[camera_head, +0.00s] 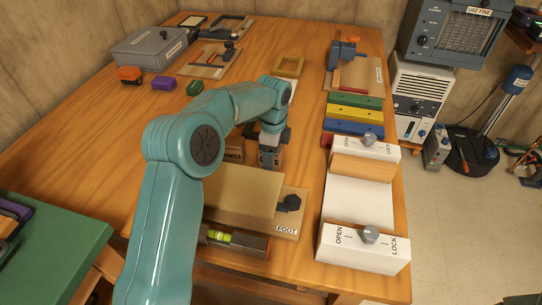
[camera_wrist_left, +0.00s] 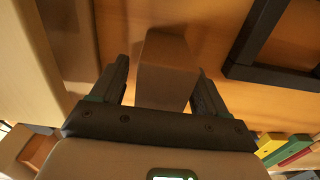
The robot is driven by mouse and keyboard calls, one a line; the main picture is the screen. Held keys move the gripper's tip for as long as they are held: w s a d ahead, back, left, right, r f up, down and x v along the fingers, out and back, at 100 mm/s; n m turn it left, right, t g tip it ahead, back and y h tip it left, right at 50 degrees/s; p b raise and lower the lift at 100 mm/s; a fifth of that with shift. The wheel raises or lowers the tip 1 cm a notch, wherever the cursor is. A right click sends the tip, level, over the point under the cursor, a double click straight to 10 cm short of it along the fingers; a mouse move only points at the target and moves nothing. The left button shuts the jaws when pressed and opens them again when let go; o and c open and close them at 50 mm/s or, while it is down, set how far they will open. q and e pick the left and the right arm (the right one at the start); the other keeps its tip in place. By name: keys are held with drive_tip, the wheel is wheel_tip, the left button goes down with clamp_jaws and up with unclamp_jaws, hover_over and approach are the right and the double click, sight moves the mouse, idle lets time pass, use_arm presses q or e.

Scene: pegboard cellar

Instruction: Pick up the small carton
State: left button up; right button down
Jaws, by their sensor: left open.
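My left gripper (camera_head: 270,158), also in the wrist view (camera_wrist_left: 160,85), is open and reaches down at the carton. Whether a finger touches it, I cannot tell. My right gripper is not in view.
A board marked FOOT (camera_head: 286,229) and a spirit level (camera_head: 232,239) lie in front. A white fixture (camera_head: 362,245) with knobs and coloured bars (camera_head: 355,114) stand to the right. A yellow frame (camera_head: 289,66) lies behind. The table's left side is mostly clear.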

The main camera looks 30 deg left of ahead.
use_arm(q)
drive_tip(key=c, duration=1.1)
drive_tip(key=shift+r, duration=0.15)
